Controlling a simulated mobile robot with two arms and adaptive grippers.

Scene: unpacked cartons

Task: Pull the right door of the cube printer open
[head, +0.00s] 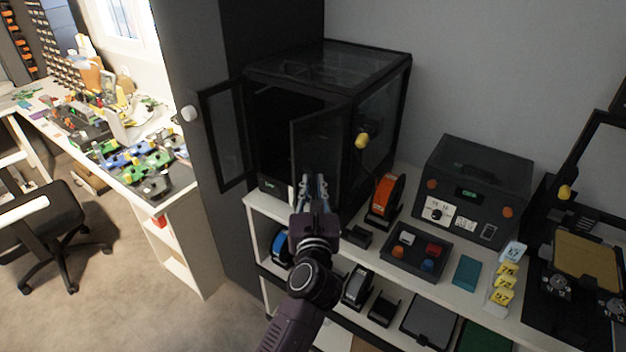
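The cube printer (385,112) is a black-framed box with clear panels on the white shelf unit. Its left door (223,140) stands swung out to the left, with a white knob (189,113) on it. Its right door (320,140) is a dark clear panel that stands ajar, angled out from the front. The dark inside shows between the doors. A yellow knob (361,140) is near the printer's front right edge. My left gripper (314,182) is in front of the right door's lower part, its two fingers apart with nothing visible between them. Contact with the door cannot be told. My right gripper is out of view.
A tall dark cabinet is close on the left. A cluttered bench and chair (55,220) are farther left, with open floor between.

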